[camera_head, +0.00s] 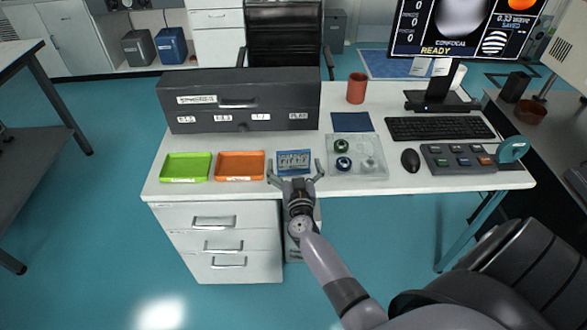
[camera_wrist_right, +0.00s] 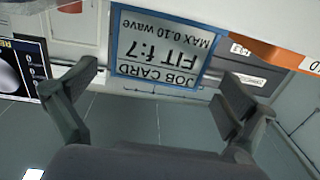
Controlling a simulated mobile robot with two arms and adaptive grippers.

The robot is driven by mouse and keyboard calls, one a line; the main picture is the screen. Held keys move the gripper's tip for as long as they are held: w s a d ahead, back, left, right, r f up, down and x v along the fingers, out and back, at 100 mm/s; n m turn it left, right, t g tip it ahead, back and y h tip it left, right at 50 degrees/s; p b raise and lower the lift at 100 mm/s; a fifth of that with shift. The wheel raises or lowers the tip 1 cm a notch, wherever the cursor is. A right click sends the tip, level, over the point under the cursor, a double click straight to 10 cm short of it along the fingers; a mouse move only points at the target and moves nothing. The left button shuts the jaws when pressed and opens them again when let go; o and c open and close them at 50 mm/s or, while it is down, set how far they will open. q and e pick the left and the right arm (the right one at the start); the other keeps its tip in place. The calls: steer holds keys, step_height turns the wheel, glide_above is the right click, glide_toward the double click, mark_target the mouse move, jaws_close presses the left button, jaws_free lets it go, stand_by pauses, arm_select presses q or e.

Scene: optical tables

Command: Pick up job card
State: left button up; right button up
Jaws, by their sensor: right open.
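The job card (camera_head: 293,160) is a pale card with a blue border at the front edge of the white desk, between the orange tray and a clear tray. In the right wrist view the job card (camera_wrist_right: 165,48) appears upside down, with "JOB CARD" and "FIT f:7" readable. My right gripper (camera_head: 295,172) is open, with one finger towards each side of the card. The right wrist view shows the fingers (camera_wrist_right: 160,88) spread wide with nothing between the tips; I cannot tell whether they touch the card. My left gripper is not in view.
An orange tray (camera_head: 240,153) and a green tray (camera_head: 164,167) stand left of the card. The clear tray (camera_head: 376,150) with small round parts is to the right. A dark case (camera_head: 270,90) stands behind; a mouse (camera_head: 410,160) and keyboard (camera_head: 440,129) are further right.

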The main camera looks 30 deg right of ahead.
mark_target(294, 157)
steer(key=b+x, duration=0.1)
steer(key=x, duration=0.2)
steer(key=shift+w+d+f, duration=0.15)
steer(key=shift+w, duration=0.1)
steer(key=shift+s, duration=0.1)
steer(key=c, duration=1.1)
steer(key=shift+o, duration=0.2)
